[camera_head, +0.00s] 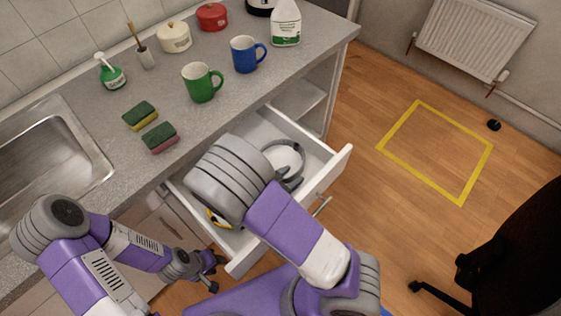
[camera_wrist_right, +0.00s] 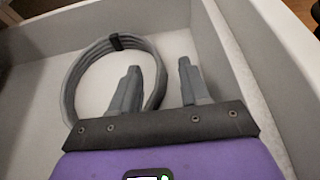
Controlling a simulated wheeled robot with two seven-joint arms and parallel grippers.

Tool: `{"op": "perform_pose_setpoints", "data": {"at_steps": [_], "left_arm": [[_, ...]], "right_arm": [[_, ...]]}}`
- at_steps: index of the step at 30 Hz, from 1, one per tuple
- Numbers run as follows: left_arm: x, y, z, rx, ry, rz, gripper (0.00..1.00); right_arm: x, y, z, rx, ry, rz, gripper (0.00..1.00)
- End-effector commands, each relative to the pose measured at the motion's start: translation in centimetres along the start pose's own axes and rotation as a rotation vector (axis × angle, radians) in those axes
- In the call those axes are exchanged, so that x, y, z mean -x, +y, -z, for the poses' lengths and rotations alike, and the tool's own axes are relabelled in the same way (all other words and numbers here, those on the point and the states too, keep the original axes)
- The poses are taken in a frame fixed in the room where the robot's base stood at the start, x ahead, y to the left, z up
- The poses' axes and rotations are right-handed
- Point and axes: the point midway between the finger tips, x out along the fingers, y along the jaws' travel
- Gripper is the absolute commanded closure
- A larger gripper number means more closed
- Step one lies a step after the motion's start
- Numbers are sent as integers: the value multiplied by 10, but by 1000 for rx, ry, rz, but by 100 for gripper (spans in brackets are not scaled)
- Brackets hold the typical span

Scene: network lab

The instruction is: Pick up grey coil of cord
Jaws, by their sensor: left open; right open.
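The grey coil of cord (camera_wrist_right: 73,80) lies in the open white drawer (camera_head: 317,139), with a dark tie (camera_wrist_right: 117,42) around its far side. In the head view the coil (camera_head: 296,147) is partly hidden by my right arm. My right gripper (camera_wrist_right: 159,70) is open above the drawer floor. In the right wrist view its left finger shows inside the ring and its right finger outside, with the coil's right side between them. Whether they touch the cord I cannot tell. My left gripper (camera_head: 212,272) is open and empty, in front of the cabinet, left of the drawer.
The drawer walls (camera_wrist_right: 220,60) stand close to the right gripper. A yellow and dark object (camera_head: 216,220) is partly visible in the drawer. Mugs (camera_head: 201,84), sponges (camera_head: 159,138) and a sink (camera_head: 45,150) are on the counter above. A dark chair (camera_head: 520,250) stands at right.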

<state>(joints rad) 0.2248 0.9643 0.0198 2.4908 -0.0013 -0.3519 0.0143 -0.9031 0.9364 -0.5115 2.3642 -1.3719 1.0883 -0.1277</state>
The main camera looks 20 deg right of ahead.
Motion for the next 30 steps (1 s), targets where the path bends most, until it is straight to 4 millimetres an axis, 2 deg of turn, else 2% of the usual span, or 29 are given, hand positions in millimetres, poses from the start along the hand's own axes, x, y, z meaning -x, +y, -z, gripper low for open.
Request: {"op": "perform_pose_setpoints", "data": {"at_steps": [3,6,14,22,23,30], "left_arm": [[-8,-3,0,0,0,0,57],[-9,-4,0,0,0,0,57],[-9,-3,0,0,0,0,57],[-9,-3,0,0,0,0,57],[-9,-3,0,0,0,0,57],[-9,-3,0,0,0,0,57]], "right_arm": [[-19,-1,2,-1,0,3,54],[-27,0,1,-1,-1,2,54],[-28,0,0,-1,-1,0,56],[-28,0,0,-1,0,1,97],[-28,0,0,-1,0,1,100],[-28,0,0,0,0,0,100]]}}
